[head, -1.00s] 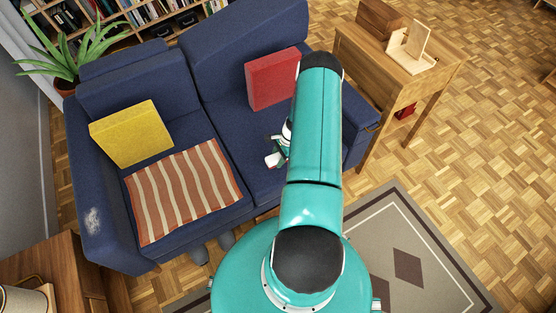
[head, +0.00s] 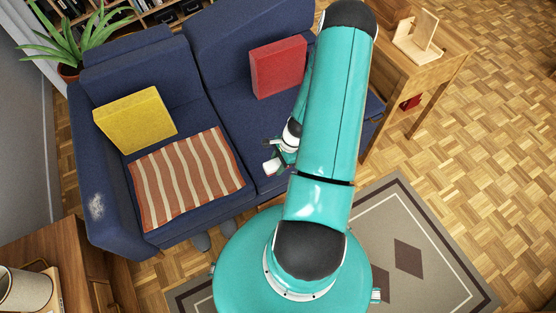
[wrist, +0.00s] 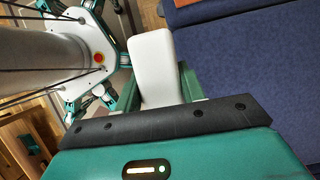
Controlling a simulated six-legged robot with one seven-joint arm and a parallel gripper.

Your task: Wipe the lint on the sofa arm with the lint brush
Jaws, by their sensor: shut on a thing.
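The lint is a pale, whitish patch (head: 96,206) on the left arm of the blue sofa (head: 115,237). My gripper (head: 274,156) is over the front of the right seat cushion, well to the right of the lint, partly covered by my arm. In the wrist view, my gripper (wrist: 158,92) is shut on a smooth white block, which appears to be the lint brush (wrist: 153,62). The brush also shows small and pale in the head view (head: 270,167). Its bristle or pad side cannot be made out.
A striped blanket (head: 187,180) and yellow cushion (head: 135,120) lie on the left seat, between my gripper and the lint. A red cushion (head: 278,67) leans at the right. A wooden cabinet (head: 60,250) stands near the sofa's left arm. A desk (head: 440,65) stands right.

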